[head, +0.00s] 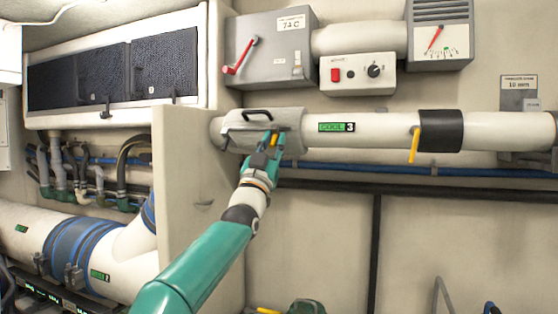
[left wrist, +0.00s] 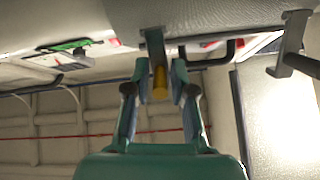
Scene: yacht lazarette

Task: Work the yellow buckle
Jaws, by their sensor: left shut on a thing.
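The yellow buckle (head: 274,139) is a small yellow lever on the underside of a grey sleeve (head: 236,134) around the pale duct. My left gripper (head: 271,145) reaches up to it from below, its fingers on either side of it. In the left wrist view, the yellow buckle (left wrist: 160,82) hangs from a grey bracket between the teal fingers of my left gripper (left wrist: 160,85), which is shut on it. The fingers hide part of the buckle. My right gripper is not in view.
The duct (head: 380,130) runs along the wall, with a green label. A black band (head: 441,131) on it has another yellow lever (head: 414,146). A control box (head: 358,73) and a gauge (head: 440,35) sit above. A partition (head: 183,190) stands left of my arm.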

